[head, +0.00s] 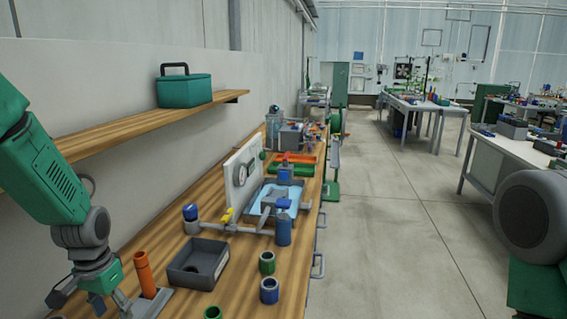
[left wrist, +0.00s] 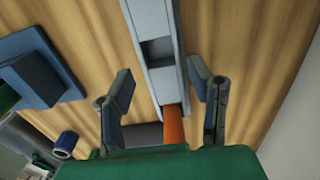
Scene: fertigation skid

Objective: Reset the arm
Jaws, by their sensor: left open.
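My left arm comes in from the left of the head view, bent downward. My left gripper (head: 92,302) is low over the wooden bench (head: 255,290), at the left of an orange tube (head: 145,272) that stands in a grey holder (head: 152,303). In the left wrist view the two fingers of my left gripper (left wrist: 162,88) are spread apart with nothing held between them. The orange tube (left wrist: 173,125) and the grey holder (left wrist: 158,75) show beyond and between the fingers. My right gripper is not in view.
A dark grey tray (head: 198,264), green ring (head: 267,262) and blue ring (head: 269,290) lie right of the tube. Behind are a pipe assembly with a blue cylinder (head: 283,231) and a gauge panel (head: 242,172). A wall shelf (head: 120,122) bears a green toolbox (head: 185,90).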

